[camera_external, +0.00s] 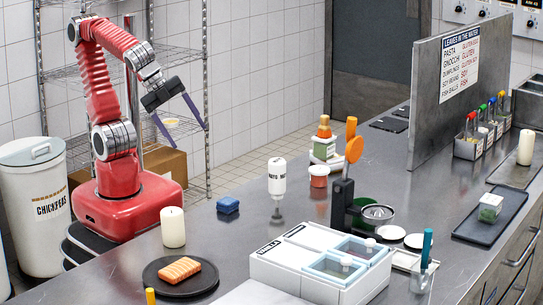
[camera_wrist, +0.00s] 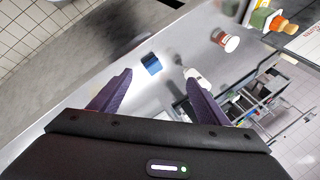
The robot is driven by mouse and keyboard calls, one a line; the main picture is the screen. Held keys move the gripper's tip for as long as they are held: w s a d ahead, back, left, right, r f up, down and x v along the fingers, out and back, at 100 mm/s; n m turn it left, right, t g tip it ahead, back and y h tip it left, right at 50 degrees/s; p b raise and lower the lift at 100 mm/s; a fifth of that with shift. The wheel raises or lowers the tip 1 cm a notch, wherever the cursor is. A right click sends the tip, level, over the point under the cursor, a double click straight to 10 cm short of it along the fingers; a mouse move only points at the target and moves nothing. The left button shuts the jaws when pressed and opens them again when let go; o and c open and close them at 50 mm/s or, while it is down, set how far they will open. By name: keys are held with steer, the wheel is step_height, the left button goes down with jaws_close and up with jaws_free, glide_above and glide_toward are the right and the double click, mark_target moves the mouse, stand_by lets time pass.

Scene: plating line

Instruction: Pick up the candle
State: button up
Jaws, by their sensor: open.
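A white pillar candle (camera_external: 173,227) stands upright on the steel counter at the left, just behind a dark round plate. A second white candle (camera_external: 526,147) stands upright at the far right on a dark tray. My gripper (camera_external: 189,136) is raised well above the left candle, open and empty, its two purple fingers spread. In the wrist view my gripper (camera_wrist: 158,84) shows both fingers with nothing between them. I cannot make out either candle in the wrist view.
A blue block (camera_external: 228,205) lies right of the left candle; it also shows in the wrist view (camera_wrist: 151,63). The dark plate (camera_external: 208,282) holds an orange fillet. A white squeeze bottle (camera_external: 277,177) and white bin unit (camera_external: 290,282) stand further right.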

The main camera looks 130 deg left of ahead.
steer(key=w+d+m+t+y, duration=0.1)
steer(key=w+d+m, duration=0.1)
steer(key=w+m, duration=0.4)
steer(key=r+m+t+h, duration=0.1)
steer(key=m+t+h, duration=0.4)
steer(key=m, duration=1.7)
glide_above(160, 212)
steer(key=s+a, duration=0.1)
steer(key=t+y, duration=0.2)
step_height(160, 212, down, 14)
steer(key=shift+s+a+f, duration=0.1)
steer(key=shift+s+f, duration=0.05)
steer(key=shift+f, duration=0.35)
steer(key=shift+x, duration=1.25)
